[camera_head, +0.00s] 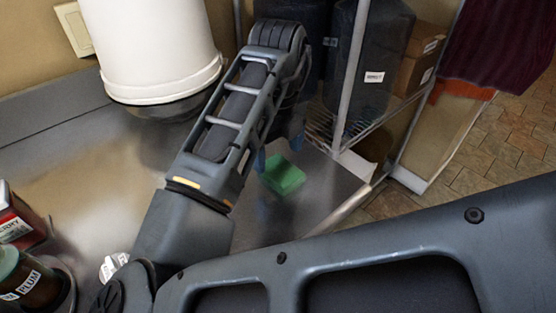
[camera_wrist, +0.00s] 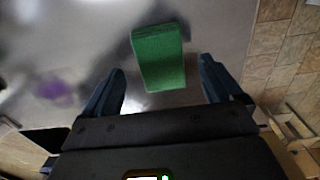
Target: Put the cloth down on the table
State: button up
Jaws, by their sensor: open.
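The green cloth (camera_head: 284,176) is a small folded block on the metal table (camera_head: 262,215), near its right end. In the wrist view the cloth (camera_wrist: 159,56) lies ahead of and between my fingertips, with clear gaps on both sides. My gripper (camera_wrist: 162,80) is open and empty, its two blue fingers apart. In the head view my arm hides most of my gripper; bits of the blue fingers show just behind and left of the cloth.
A white bucket (camera_head: 155,45) stands at the back left. Jars, one a plum jar (camera_head: 32,285), stand at the front left. A wire shelf with dark containers (camera_head: 368,65) is beyond the table's right end. The table's middle is largely clear.

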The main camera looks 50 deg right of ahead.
notch_tip(320, 180, up, 8)
jog(key=shift+r, duration=0.2)
jog(key=shift+d, duration=0.1)
jog(key=s+d+r+n+t+h, duration=0.1)
jog(key=d+r+n+h, duration=0.1)
jog(key=d+n+h, duration=0.45)
jog(key=s+d+r+n+t+h, duration=0.15)
jog(key=d+h, duration=0.25)
jog(key=d, duration=0.6)
jog(key=n+t+y, duration=0.5)
jog(key=n+t, duration=0.8)
jog(key=n, duration=1.4)
send_near(279, 166)
jog(key=shift+g, duration=0.25)
jog(key=d+r, duration=0.2)
jog(key=w+d+r, duration=0.1)
jog(key=d+r, duration=0.1)
jog(key=shift+w+d, duration=0.15)
jog(key=s+a+n+y, duration=0.3)
jog(key=s+a+y, duration=0.2)
jog(key=s+a, duration=1)
jog(key=s, duration=0.4)
jog(key=shift+s+a+f, duration=0.2)
jog(key=shift+s+f, duration=0.05)
jog(key=shift+f, duration=0.05)
